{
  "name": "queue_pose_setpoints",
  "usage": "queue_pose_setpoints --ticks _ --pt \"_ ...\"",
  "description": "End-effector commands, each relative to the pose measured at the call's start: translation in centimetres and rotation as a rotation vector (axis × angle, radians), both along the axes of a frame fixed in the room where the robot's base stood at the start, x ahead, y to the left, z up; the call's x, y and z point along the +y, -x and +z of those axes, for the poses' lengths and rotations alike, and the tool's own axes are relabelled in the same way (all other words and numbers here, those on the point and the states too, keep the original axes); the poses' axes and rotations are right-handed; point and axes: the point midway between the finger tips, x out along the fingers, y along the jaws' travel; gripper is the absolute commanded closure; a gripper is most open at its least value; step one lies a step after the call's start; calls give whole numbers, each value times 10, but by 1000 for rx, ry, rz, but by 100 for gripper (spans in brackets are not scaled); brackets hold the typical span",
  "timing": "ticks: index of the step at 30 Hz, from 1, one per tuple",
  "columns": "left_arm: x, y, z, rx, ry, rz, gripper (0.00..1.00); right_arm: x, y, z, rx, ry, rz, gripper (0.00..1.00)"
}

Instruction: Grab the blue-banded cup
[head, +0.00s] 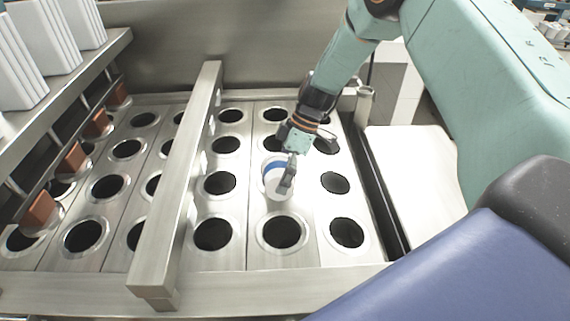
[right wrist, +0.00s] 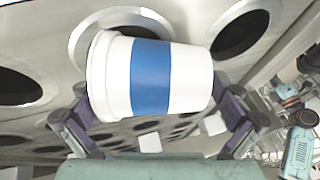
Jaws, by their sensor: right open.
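The blue-banded cup (head: 271,178) is white with a wide blue band. It stands at one of the round holes in the metal plate, right of the long metal bar in the head view. In the right wrist view the cup (right wrist: 150,76) fills the upper middle. My right gripper (head: 289,172) reaches down beside the cup and hides part of its right side. In the right wrist view the open fingers of the gripper (right wrist: 160,120) show on both sides of the cup. Whether they touch it I cannot tell. My left gripper is not in view.
The metal plate (head: 256,208) has rows of round holes, most of them empty and dark. A raised metal bar (head: 180,175) crosses it left of the cup. Stacks of white items (head: 55,40) stand at the upper left. A white surface (head: 415,170) lies at the right.

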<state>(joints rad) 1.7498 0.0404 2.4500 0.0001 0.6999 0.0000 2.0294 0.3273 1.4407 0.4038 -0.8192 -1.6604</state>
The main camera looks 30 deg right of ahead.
Motion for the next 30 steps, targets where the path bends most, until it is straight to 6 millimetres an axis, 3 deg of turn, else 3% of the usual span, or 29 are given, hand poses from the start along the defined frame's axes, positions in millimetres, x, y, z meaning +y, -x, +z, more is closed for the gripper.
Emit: queue_pose_setpoints --ticks 10,24,30 --pt "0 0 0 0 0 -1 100 1 0 -3 -2 1 -1 0" --pt "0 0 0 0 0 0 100 1 0 -3 -1 0 0 39" --pt "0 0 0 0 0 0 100 1 0 -4 -1 2 0 40"
